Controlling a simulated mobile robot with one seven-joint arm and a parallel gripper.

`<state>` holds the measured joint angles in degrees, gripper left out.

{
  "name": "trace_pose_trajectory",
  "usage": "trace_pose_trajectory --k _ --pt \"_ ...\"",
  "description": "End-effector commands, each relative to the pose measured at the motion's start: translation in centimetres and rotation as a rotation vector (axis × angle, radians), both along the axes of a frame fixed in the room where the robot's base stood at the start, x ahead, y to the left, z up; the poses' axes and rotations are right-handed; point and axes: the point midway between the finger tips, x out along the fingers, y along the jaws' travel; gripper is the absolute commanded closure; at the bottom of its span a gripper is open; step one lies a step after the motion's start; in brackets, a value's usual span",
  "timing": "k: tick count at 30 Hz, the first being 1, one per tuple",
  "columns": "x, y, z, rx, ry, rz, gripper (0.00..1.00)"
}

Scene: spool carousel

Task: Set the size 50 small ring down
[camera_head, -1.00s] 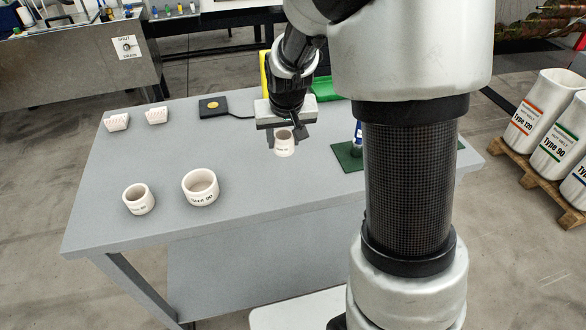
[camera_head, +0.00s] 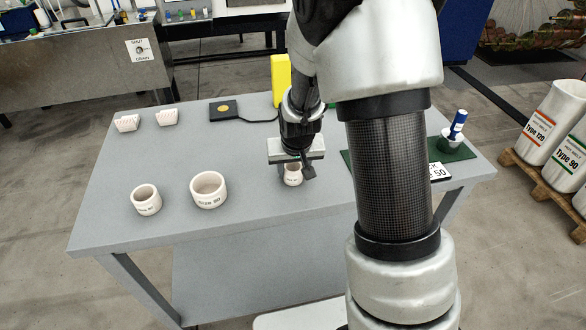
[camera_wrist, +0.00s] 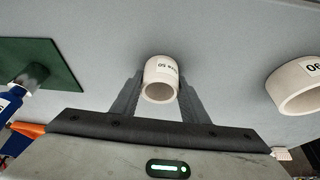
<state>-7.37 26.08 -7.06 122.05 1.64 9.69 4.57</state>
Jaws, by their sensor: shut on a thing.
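The size 50 small ring (camera_head: 292,175) is a short white cylinder, held at the end of my gripper (camera_head: 293,170) over the grey table. In the wrist view the ring (camera_wrist: 161,83) sits between the two dark fingers, its printed label upside down and its open end toward the camera. My gripper (camera_wrist: 158,95) is shut on it. The ring is at or just above the table top; I cannot tell whether it touches.
Two more white rings, a smaller one (camera_head: 146,200) and a wider one (camera_head: 208,190), stand to the left on the table (camera_head: 240,225). A green mat (camera_head: 452,150) with a blue-topped object (camera_head: 458,125) is at right. A black scale-like pad (camera_head: 223,110) lies behind.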

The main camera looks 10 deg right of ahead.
Motion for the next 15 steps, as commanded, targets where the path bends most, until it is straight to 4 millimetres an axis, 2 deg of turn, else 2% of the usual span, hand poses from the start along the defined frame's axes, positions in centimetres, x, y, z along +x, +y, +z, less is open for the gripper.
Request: trace_pose_trajectory --k 1,4,12,15 --pt "0.01 0.01 -0.23 0.000 0.000 0.000 0.58" --pt "0.01 0.01 -0.12 0.000 0.000 0.000 0.41" --pt "0.00 0.01 -0.08 0.000 0.000 0.000 0.41" --pt "0.01 0.00 0.49 0.000 0.000 0.000 0.41"
